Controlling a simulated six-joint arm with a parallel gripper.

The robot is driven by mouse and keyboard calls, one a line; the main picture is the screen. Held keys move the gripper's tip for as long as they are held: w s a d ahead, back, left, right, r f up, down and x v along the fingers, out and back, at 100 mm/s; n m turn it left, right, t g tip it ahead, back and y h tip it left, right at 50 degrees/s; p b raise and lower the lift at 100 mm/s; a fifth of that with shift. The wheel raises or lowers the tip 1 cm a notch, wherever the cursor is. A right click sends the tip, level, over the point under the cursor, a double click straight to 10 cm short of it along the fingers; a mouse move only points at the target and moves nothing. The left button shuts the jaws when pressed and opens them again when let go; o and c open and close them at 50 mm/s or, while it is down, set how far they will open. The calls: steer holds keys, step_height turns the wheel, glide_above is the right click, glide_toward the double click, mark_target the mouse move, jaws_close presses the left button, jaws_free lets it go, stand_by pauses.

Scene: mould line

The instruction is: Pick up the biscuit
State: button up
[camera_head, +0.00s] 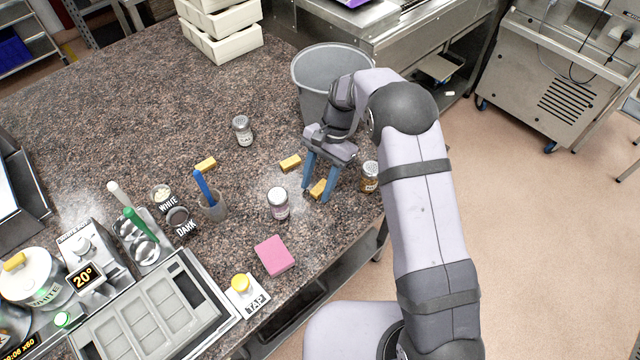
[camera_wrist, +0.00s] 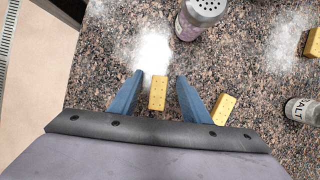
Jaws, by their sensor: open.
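Three yellow, block-shaped biscuits lie apart on the speckled counter. One biscuit (camera_head: 318,188) is between the blue fingertips of my gripper (camera_head: 316,188) in the head view. In the wrist view the same biscuit (camera_wrist: 158,93) lies between the open fingers (camera_wrist: 158,76), with gaps on both sides. A second biscuit (camera_head: 290,163) lies just left of my gripper in the head view; it shows right of the fingers in the wrist view (camera_wrist: 223,109). A third biscuit (camera_head: 206,164) lies farther left, and is cut by the right edge in the wrist view (camera_wrist: 313,42).
A shaker jar (camera_head: 278,204) stands close left of my gripper, and an amber jar (camera_head: 369,177) close right. A salt shaker (camera_head: 242,130) stands farther back. A grey bin (camera_head: 312,75) is behind my gripper. A pink sponge (camera_head: 274,255) lies in front.

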mark_target(317, 190)
steer(key=shift+s+f, duration=0.1)
steer(key=shift+f, duration=0.2)
steer(key=shift+c, duration=0.3)
jaws_close()
steer(key=shift+r, duration=0.1)
step_height(317, 190, up, 10)
steer(key=b, duration=0.3)
steer(key=s+d+n+h+p, duration=0.1)
steer(key=d+n+p, duration=0.1)
steer(key=d, duration=0.3)
steer(key=s+d+r+n+h+p, duration=0.1)
steer(key=s+d+n+p, duration=0.1)
steer(key=d, duration=0.4)
steer(key=s+d+n+g+p, duration=0.1)
steer(key=s+d+n+p, duration=0.1)
steer(key=d+p, duration=0.3)
steer(key=shift+s+d+r+n+h+p, duration=0.15)
steer(key=shift+d+r+n+h+p, duration=0.25)
steer(key=shift+n, duration=0.3)
